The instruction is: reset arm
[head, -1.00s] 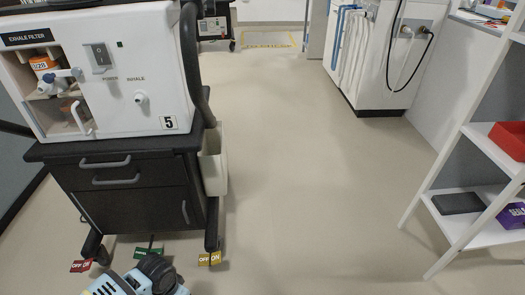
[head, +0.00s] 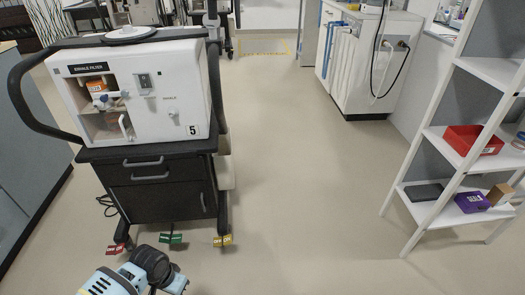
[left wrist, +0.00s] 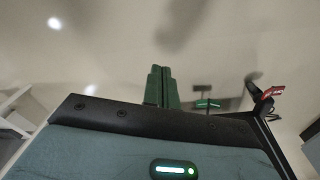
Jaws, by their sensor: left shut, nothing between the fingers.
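My left arm (head: 135,274) shows at the bottom of the head view, in front of the ventilator cart (head: 165,195); its fingertips cannot be made out there. In the left wrist view my left gripper (left wrist: 160,84) has its two dark green fingers together, with nothing between them. It is over the floor, apart from the cart. My right gripper is in neither view.
A white ventilator (head: 185,115) numbered 5 stands on the cart. Red (head: 116,249), green (head: 171,238) and yellow (head: 222,240) tags are at its feet. A white shelf (head: 436,133) with a red bin (head: 472,140) stands at right. The floor between is clear.

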